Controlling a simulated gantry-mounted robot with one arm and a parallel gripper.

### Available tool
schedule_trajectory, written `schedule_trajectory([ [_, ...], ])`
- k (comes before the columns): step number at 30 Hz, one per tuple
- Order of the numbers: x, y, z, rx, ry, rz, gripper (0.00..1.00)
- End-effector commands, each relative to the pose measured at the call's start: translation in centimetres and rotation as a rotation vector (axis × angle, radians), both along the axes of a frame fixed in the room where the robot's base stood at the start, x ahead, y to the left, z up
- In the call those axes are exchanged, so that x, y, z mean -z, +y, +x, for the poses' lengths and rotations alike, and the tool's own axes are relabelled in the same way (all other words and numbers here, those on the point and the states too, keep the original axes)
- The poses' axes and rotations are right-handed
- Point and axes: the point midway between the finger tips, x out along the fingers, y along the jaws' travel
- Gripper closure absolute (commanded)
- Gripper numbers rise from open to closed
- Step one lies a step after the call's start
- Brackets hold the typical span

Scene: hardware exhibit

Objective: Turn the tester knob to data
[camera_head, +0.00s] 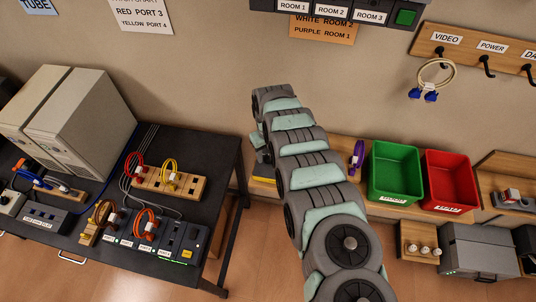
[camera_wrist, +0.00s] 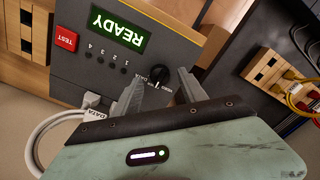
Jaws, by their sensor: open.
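My gripper (camera_wrist: 162,77) is open, one finger on each side of the knob in the picture. Contact is not visible. In the camera_head view, my arm hides the gripper and the tester.
A white cable plug marked DATA (camera_wrist: 93,103) sits at the tester's edge near my left finger. A dark table (camera_head: 222,170) with cables and ports stands at the left. A green bin (camera_head: 395,172) and a red bin (camera_head: 449,181) stand right of my arm.

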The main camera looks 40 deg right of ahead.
Motion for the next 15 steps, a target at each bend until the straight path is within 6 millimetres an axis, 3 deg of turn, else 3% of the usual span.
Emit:
schedule_trajectory([
  [4, 0.96, 0.14, -0.19, 0.001, 0.004, 0.003, 0.5],
  [15, 1.14, 0.04, -0.11, 0.001, 0.002, 0.0, 0.5],
])
